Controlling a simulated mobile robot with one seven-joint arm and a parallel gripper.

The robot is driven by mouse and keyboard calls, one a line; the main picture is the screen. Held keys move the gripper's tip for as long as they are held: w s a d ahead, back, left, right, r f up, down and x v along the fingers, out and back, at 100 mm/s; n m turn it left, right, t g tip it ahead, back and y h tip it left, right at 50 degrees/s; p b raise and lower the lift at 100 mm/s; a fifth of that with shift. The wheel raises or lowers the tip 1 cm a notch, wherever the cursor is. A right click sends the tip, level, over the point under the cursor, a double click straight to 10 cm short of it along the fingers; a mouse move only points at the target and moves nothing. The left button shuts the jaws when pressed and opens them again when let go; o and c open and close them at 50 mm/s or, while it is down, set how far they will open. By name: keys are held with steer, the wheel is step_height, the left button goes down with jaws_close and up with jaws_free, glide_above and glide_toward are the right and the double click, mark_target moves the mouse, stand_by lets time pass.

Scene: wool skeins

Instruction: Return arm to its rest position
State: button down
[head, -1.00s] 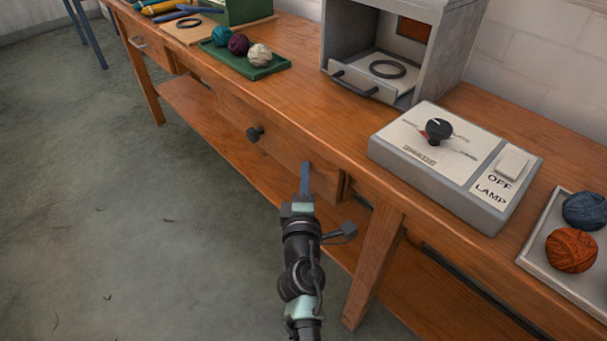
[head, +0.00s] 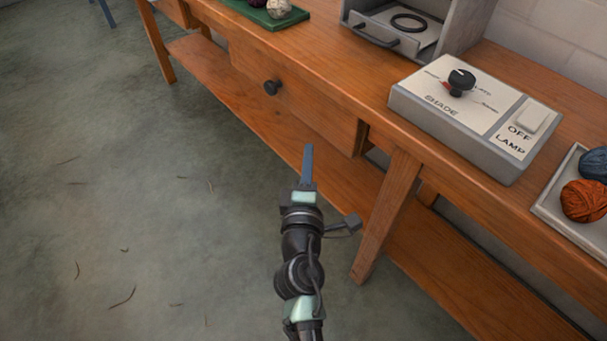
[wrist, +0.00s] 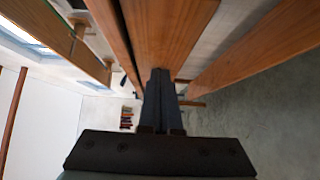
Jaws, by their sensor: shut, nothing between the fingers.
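My gripper (head: 308,165) is in front of the wooden workbench (head: 340,95), below the level of its top, with its fingers together and nothing in them. In the head view it stands over the floor side of the bench, left of a bench leg (head: 385,215). The wrist view shows the closed fingers (wrist: 160,90) pointing along the bench's wooden parts. I cannot tell from these views how far the fingertips are from the bench.
A drawer with a dark knob (head: 271,88) is in the bench front. On top are a control box (head: 450,130), a grey open-fronted box (head: 470,25), a green tray (head: 255,14) and a pale tray (head: 550,205) with wool balls.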

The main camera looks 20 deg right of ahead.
steer(key=shift+v, duration=2.1)
steer(key=shift+a, duration=0.1)
steer(key=w+a+r+m+t, duration=0.25)
steer(key=r+m, duration=0.25)
steer(key=r, duration=0.8)
steer(key=w+a+r+m+t, duration=0.1)
steer(key=a+r+m+t, duration=0.2)
steer(key=r, duration=1.1)
steer(key=s+a+r+m+t+y+p, duration=0.1)
steer(key=s+a+r+m+t+y, duration=0.15)
steer(key=s+a+r+y, duration=0.7)
steer(key=s+a+r+m+t+h+p, duration=0.15)
steer(key=s+r+t, duration=0.25)
steer(key=r, duration=1.2)
step_height(320, 180, up, 31)
steer(key=p, duration=3)
steer(key=shift+w+d+f+m+g, duration=0.2)
steer(key=shift+w+d+m+g, duration=0.1)
steer(key=shift+w+d, duration=0.05)
steer(key=shift+d, duration=0.2)
